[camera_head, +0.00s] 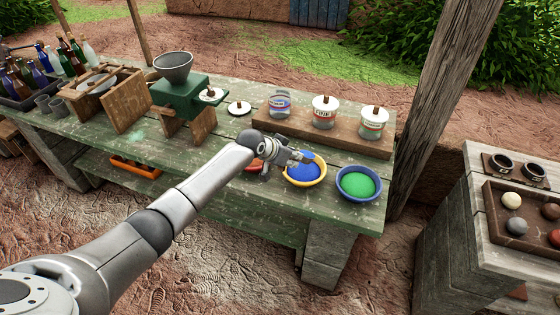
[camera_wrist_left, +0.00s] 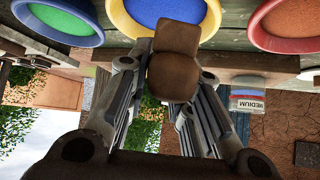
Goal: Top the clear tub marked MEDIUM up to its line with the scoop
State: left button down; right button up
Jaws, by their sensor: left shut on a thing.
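The clear tub marked MEDIUM (camera_head: 280,104) stands uncovered at the left end of the wooden board, with some blue in it. Its label also shows, upside down, in the left wrist view (camera_wrist_left: 248,103). A pale lid with a brown knob (camera_head: 239,107) lies left of it. My left gripper (camera_head: 296,156) is at the yellow-rimmed bowl of blue powder (camera_head: 305,171). It is shut on the brown handle of the scoop (camera_wrist_left: 174,62). The scoop's far end is hidden in the wrist view and too small to judge in the head view. My right gripper is out of view.
A red bowl (camera_head: 254,167) and a bowl of green powder (camera_head: 358,184) flank the blue powder. Two lidded tubs, one marked FINE (camera_head: 324,112) and another (camera_head: 374,122), share the board (camera_head: 345,136). A green grinder (camera_head: 180,98) stands left on the table.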

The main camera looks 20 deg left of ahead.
pick_arm(q)
jog(key=shift+s+a+f+t+h+b, duration=0.2)
jog(key=shift+s+t+h+b, duration=0.1)
jog(key=shift+t+b, duration=0.3)
jog(key=shift+s+a+r+t+b, duration=0.1)
jog(key=shift+s+r+t+b, duration=0.2)
jog(key=shift+t+b, duration=0.35)
jog(key=b, duration=0.1)
jog(key=t+h+b, duration=0.1)
jog(key=b, duration=0.1)
jog(key=shift+s+a+r+t, duration=0.15)
jog(key=shift+s+r+t, duration=0.1)
jog(key=shift+s, duration=0.15)
jog(key=shift+s+a+r, duration=0.1)
jog(key=shift+r, duration=0.1)
jog(key=shift+r, duration=0.1)
